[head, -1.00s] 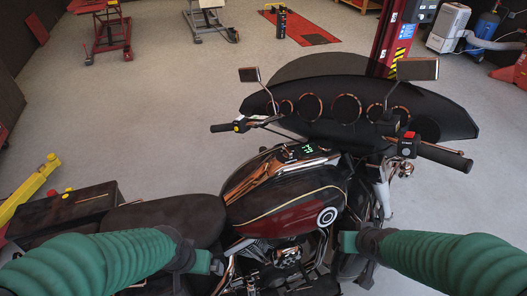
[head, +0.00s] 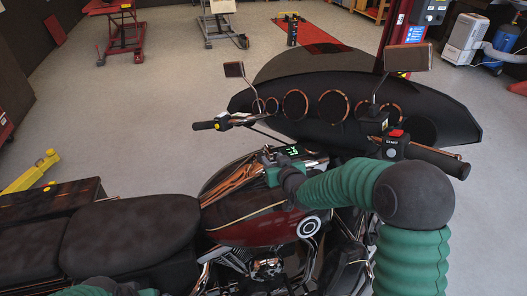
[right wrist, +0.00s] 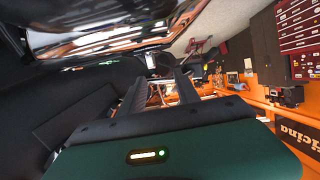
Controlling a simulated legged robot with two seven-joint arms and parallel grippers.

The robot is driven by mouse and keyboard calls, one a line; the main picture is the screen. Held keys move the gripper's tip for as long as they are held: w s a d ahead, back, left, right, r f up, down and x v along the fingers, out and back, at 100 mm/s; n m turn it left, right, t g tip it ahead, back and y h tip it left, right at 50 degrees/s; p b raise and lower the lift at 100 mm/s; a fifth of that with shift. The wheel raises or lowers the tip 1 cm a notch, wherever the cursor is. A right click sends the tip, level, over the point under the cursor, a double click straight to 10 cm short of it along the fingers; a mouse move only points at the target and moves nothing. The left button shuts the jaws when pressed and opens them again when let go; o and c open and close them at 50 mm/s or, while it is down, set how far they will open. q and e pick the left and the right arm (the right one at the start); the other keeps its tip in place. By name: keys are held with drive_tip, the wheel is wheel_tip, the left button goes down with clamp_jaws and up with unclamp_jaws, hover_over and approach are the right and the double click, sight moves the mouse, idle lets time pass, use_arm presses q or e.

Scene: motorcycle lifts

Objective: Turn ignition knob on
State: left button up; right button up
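My right gripper (head: 266,162) is over the tank beside the console and display. In the right wrist view its two dark fingers (right wrist: 160,80) are apart with nothing clearly between them, and the chrome tank surface (right wrist: 105,35) fills the top left. I cannot make out the ignition knob; the gripper covers part of the console.
The handlebar with the left grip (head: 208,125), the right grip (head: 440,158) and a red switch (head: 396,134) lies ahead. The black fairing (head: 350,95) and mirrors (head: 408,57) rise beyond. The seat (head: 130,232) is at left. Open grey floor (head: 130,125) lies left of the motorcycle.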

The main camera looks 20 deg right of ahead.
sight(269, 153)
drive_tip(key=w+f, duration=0.1)
drive_tip(key=w, duration=0.1)
drive_tip(key=w+d+f, duration=0.1)
drive_tip(key=w, duration=0.2)
drive_tip(key=w+d+f, duration=0.1)
drive_tip(key=w+f, duration=0.1)
drive_tip(key=w, duration=0.1)
drive_tip(key=shift+w, duration=0.25)
drive_tip(key=shift+w+a+f, duration=0.1)
drive_tip(key=shift+w, duration=0.15)
drive_tip(key=shift+a, duration=0.65)
drive_tip(key=shift+c, duration=1.1)
drive_tip(key=shift+d, duration=0.5)
clamp_jaws()
use_arm(q)
drive_tip(key=shift+d+r, duration=0.35)
drive_tip(key=shift+d, duration=0.25)
